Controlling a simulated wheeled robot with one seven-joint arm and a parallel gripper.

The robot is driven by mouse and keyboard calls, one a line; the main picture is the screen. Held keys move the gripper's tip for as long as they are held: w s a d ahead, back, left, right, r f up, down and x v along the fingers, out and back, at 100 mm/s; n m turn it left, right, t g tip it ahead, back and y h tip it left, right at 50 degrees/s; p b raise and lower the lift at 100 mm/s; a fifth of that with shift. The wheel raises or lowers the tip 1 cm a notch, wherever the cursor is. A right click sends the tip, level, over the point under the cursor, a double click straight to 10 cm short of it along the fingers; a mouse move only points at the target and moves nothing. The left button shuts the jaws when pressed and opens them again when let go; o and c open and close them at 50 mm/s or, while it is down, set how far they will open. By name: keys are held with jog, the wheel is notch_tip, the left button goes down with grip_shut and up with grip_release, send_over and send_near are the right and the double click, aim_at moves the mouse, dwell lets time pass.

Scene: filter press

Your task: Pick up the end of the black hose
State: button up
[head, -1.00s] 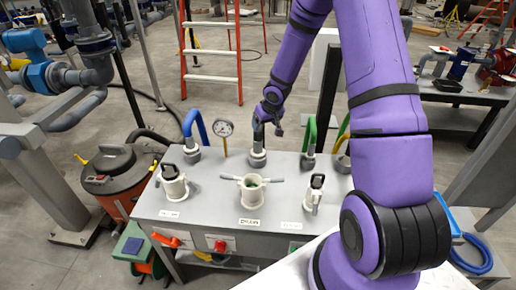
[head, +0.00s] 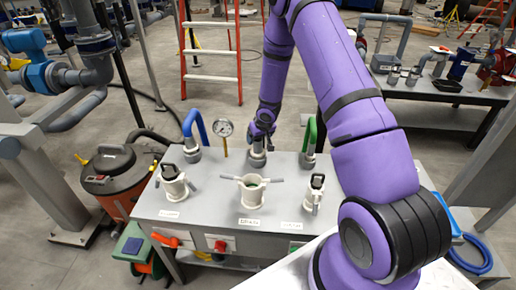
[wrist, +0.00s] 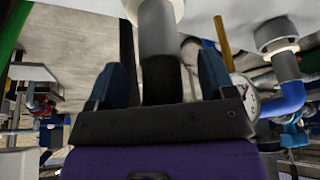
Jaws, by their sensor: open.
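The black hose (wrist: 161,78) shows in the wrist view as a short dark upright length, joined to a grey sleeve (wrist: 157,28) that meets a white collar on the bench. My gripper (wrist: 160,66) is open, with one dark blue finger on each side of the hose and sleeve. Gaps show between the fingers and the hose. In the head view my gripper (head: 262,134) is just above the middle rear grey fitting (head: 257,158) on the bench. There the hose is mostly hidden by my gripper.
A blue bent pipe (head: 193,124) and a gauge (head: 225,129) stand left of my gripper, and a green bent pipe (head: 309,135) stands to the right. A white valve body (head: 251,191) stands in front on the grey bench (head: 215,207).

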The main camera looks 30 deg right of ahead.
grip_shut()
dwell(0.3)
jog(key=shift+d+r, duration=0.15)
